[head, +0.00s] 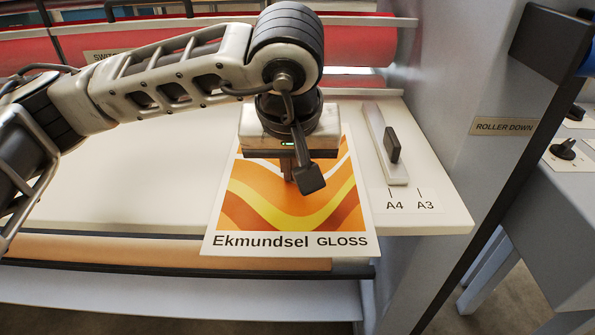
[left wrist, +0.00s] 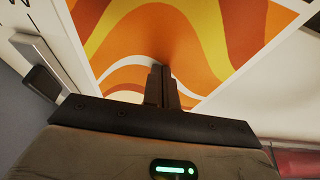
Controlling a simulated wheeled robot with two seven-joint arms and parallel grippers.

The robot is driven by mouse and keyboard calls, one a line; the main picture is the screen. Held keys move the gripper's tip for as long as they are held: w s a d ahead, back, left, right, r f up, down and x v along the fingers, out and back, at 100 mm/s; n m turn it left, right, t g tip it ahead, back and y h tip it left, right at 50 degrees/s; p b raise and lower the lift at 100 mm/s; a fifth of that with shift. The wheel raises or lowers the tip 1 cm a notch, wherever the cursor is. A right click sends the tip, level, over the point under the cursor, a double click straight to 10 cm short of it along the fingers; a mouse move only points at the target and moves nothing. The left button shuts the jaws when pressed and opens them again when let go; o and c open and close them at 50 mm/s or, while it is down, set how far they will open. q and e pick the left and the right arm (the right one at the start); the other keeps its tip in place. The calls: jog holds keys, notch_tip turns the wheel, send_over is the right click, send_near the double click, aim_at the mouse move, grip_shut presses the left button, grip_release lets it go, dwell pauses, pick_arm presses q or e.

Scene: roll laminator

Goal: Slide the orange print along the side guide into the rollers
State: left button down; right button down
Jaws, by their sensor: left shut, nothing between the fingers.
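The orange print (head: 330,205), a white-bordered sheet with orange and yellow waves and "Ekmundsel GLOSS" lettering, lies on the cream feed table (head: 120,200). Its near edge overhangs the table's front edge. The side guide (head: 378,140), a pale strip with a dark knob (head: 392,145), lies to its right, with a narrow gap between. My left gripper (head: 288,172) is shut and empty, fingertips down at the print's surface. In the left wrist view the closed fingers (left wrist: 162,85) meet the orange pattern; exact contact is hard to tell. The red roller (head: 350,42) is behind; my arm hides the print's far edge.
A4 and A3 marks (head: 410,204) are on the table beside the guide. A grey side housing with a "ROLLER DOWN" label (head: 504,127) stands at the right. A control box with a black knob (head: 564,149) is beyond it. The table's left part is clear.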

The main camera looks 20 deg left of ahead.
aim_at(318, 161)
pick_arm(q)
jog(key=shift+w+d+f+b, duration=0.1)
jog(key=shift+w+d+b, duration=0.15)
jog(key=shift+d, duration=0.65)
jog(key=shift+w+d+b, duration=0.2)
jog(key=shift+d+b, duration=0.05)
jog(key=shift+d, duration=0.65)
pick_arm(e)
jog(key=shift+f, duration=0.3)
pick_arm(q)
jog(key=shift+w, duration=0.45)
jog(key=shift+w+a+b, duration=0.2)
jog(key=shift+w+b, duration=0.05)
jog(key=shift+w, duration=0.55)
jog(key=shift+w+a+b, duration=0.2)
jog(key=shift+w, duration=0.55)
pick_arm(e)
jog(key=shift+f, duration=0.2)
pick_arm(q)
jog(key=shift+w, duration=0.1)
jog(key=shift+w+a, duration=0.25)
jog(key=shift+w, duration=0.6)
jog(key=shift+w+a, duration=0.2)
jog(key=shift+w, duration=0.8)
